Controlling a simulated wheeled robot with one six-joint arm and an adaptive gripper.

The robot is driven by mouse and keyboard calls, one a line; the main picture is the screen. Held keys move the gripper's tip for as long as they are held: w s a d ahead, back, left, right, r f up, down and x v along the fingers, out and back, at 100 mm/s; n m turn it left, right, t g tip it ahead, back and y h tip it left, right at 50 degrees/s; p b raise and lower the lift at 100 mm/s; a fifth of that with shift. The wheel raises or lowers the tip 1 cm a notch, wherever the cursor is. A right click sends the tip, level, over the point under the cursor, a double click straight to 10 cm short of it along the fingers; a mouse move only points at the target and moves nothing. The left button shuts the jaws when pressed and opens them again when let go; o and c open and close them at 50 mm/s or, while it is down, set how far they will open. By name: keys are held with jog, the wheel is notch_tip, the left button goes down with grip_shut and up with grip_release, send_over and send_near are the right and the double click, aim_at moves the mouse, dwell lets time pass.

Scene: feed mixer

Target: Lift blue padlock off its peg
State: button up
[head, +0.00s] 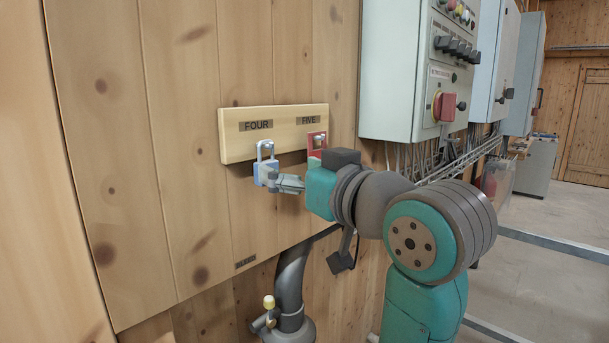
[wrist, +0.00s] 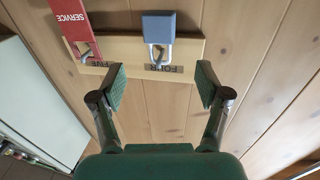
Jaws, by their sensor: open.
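The blue padlock (head: 261,173) hangs by its pale shackle on the peg under the FOUR label of a wooden board (head: 236,148). In the wrist view the padlock body (wrist: 158,27) and shackle show upside down, beyond and between my fingers. My gripper (head: 284,183) is at the padlock's right side in the head view, its fingers partly overlapping the padlock there. In the wrist view my gripper (wrist: 162,84) is open and empty, with a finger on each side.
A red SERVICE tag (wrist: 72,20) hangs close by at FIVE; its red top (head: 317,141) shows behind my wrist in the head view. A grey control cabinet (head: 403,70) stands out from the wall at right. A dark pipe (head: 290,285) rises below the board.

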aim_at(269, 162)
jog(key=x, duration=0.7)
jog(key=shift+w+a, duration=0.2)
jog(key=shift+w, duration=0.15)
jog(key=c, duration=1.3)
jog(key=shift+r, duration=0.7)
jog(key=shift+s+d, duration=0.1)
jog(key=shift+w+d+v, duration=0.15)
jog(key=shift+d+v, duration=0.05)
jog(key=shift+v, duration=1)
jog(key=shift+w+d+v, duration=0.1)
jog(key=shift+d+v, duration=0.1)
jog(key=shift+v, duration=0.95)
jog(key=shift+w+d+v, duration=0.15)
jog(key=shift+d+v, duration=0.05)
jog(key=shift+v, duration=1.05)
jog(key=shift+w+d+v, duration=0.1)
jog(key=shift+d+v, duration=0.1)
jog(key=shift+v, duration=1.1)
